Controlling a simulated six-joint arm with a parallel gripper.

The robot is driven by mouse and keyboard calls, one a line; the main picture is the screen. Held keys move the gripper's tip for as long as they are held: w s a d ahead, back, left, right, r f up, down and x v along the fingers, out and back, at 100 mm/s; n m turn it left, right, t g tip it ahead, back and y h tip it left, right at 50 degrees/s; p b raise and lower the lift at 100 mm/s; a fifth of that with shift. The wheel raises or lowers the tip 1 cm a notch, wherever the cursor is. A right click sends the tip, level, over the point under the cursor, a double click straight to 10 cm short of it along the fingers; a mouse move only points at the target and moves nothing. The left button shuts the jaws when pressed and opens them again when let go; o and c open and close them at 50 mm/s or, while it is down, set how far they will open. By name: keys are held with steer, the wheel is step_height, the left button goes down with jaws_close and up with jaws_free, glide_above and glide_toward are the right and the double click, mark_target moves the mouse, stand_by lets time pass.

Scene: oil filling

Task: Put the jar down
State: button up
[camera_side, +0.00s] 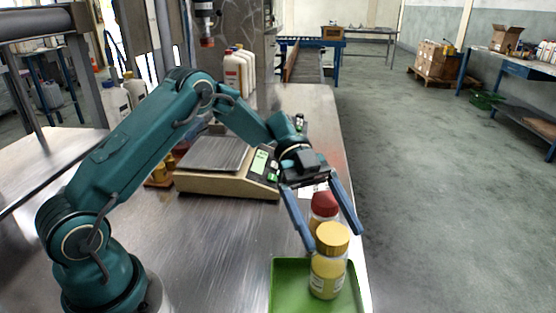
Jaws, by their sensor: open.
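A jar with a yellow lid and yellow contents (328,262) stands upright on a green tray (286,290) at the front of the table. A second jar with a red lid (324,204) stands just behind it, partly hidden by the yellow-lidded jar and my gripper. My gripper (334,240) points down with its two blue fingers spread apart, one on each side of the jars. I see no finger pressed against a jar. I cannot tell exactly which jar lies between the fingertips in depth.
A beige scale (228,184) with a metal plate sits on the steel table left of my gripper. White bottles (238,74) stand at the back. The table's right edge (350,190) is close to the jars. The steel surface (210,250) left of the tray is clear.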

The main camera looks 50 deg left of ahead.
steer(key=v, duration=0.7)
steer(key=s+d+r+n+t+y, duration=0.1)
steer(key=s+r+n+t+y, duration=0.25)
steer(key=s+n+y, duration=0.45)
steer(key=s+a+f+n+t+y, duration=0.1)
steer(key=s+a+n+t+y, duration=0.3)
steer(key=n, duration=0.9)
steer(key=shift+s+a+f+t+y, duration=0.35)
steer(key=shift+s+t, duration=0.7)
steer(key=shift+s, duration=1.25)
steer(key=shift+d+r, duration=0.1)
steer(key=shift+d, duration=0.05)
